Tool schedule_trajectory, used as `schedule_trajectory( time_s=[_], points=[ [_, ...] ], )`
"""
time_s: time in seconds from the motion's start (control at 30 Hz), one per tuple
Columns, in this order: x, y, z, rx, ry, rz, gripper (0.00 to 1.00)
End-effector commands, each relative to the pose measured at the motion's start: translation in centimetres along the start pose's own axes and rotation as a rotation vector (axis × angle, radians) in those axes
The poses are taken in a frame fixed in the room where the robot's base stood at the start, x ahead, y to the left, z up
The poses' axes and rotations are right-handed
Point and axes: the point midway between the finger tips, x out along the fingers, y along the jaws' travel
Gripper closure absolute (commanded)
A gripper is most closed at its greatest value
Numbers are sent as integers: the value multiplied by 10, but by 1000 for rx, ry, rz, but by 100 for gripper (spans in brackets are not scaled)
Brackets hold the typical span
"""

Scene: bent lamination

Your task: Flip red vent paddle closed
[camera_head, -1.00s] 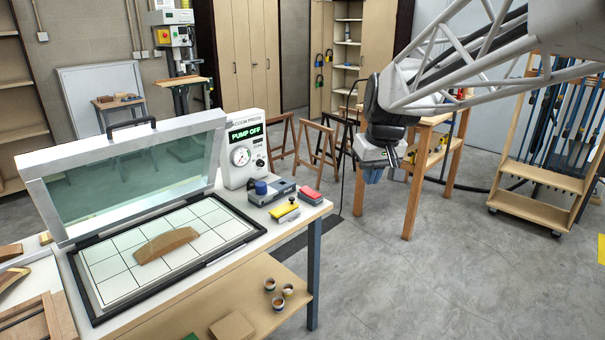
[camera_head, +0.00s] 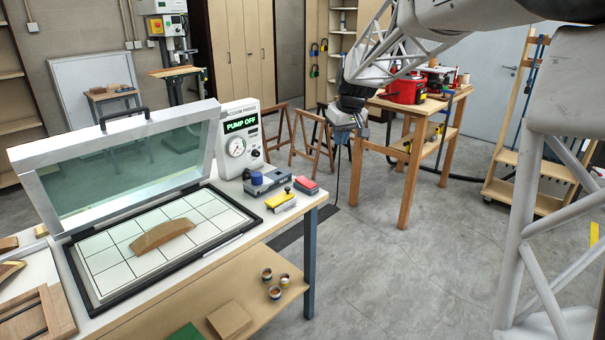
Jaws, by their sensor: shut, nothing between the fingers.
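The vacuum press (camera_head: 68,262) stands on the bench with its glass lid (camera_head: 130,155) raised. A curved wooden piece (camera_head: 163,236) lies on its gridded bed. The white pump unit (camera_head: 239,140) behind it has a round gauge and a display reading PUMP OFF. I cannot make out a red vent paddle for certain; a small red block (camera_head: 306,185) lies at the bench's right end. My gripper (camera_head: 343,136) hangs beyond the bench's right end, to the right of the pump unit and apart from it. It is small in view, shut and empty.
A grey-blue box (camera_head: 267,184) with a blue cap and a yellow tool (camera_head: 281,202) sit beside the pump unit. Trestles (camera_head: 309,140) and a wooden workbench (camera_head: 405,168) with a red case (camera_head: 406,89) stand behind. The floor (camera_head: 400,270) right of the bench is open.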

Motion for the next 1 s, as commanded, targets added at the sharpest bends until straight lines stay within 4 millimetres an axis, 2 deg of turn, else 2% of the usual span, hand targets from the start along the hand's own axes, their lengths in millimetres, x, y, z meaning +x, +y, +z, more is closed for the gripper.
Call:
schedule_trajectory(
  time_s=[0.4, 1.0],
  points=[
    [44, 23, -68, -74, 11, -21, 100],
    [119, 51, -156, -179, 33, -49, 100]
  ],
)
